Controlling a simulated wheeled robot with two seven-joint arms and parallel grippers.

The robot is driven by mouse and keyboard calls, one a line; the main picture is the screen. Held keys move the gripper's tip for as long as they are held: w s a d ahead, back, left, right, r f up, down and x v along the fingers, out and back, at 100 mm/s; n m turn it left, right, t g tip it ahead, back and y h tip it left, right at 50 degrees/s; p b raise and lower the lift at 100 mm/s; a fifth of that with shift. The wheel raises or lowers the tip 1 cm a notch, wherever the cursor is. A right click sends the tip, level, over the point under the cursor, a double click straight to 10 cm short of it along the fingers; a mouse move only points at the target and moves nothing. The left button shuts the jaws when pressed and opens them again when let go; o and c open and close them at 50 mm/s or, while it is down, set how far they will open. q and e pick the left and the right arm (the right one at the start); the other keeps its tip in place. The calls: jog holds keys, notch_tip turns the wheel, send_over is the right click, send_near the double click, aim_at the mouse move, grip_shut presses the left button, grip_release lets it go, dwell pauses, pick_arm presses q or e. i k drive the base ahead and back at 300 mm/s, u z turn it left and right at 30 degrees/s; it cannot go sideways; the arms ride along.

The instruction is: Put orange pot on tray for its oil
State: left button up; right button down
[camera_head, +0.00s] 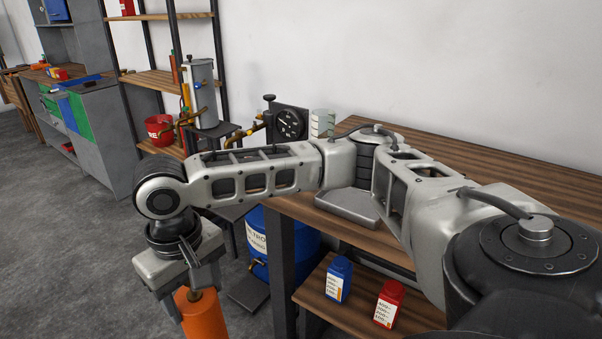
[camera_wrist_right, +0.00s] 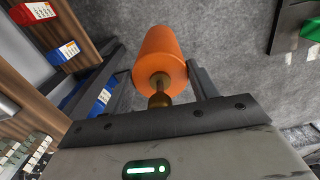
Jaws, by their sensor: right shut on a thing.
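The orange pot (camera_head: 203,315) hangs below my right gripper (camera_head: 190,278) at the lower left of the head view, over the grey floor and left of the bench. In the right wrist view the orange pot (camera_wrist_right: 160,55) shows as an orange cylinder with a brass neck (camera_wrist_right: 160,92), and the gripper's fingers are on either side of it. My right gripper is shut on the pot. A grey, shallow tray-like plate (camera_head: 347,209) lies at the front edge of the bench, partly hidden by my right arm. My left gripper is not in view.
The wooden bench (camera_head: 480,172) has a bare top at right. A blue bottle (camera_head: 338,279) and a red bottle (camera_head: 388,304) stand on its lower shelf. A blue drum (camera_head: 300,245) and a gauge (camera_head: 289,124) are near its left end. A red bucket (camera_head: 158,129) stands on the shelving behind.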

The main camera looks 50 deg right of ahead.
aim_at(359, 199)
jog(key=u, duration=0.15)
jog(key=i, duration=1.9)
jog(key=z, duration=2.8)
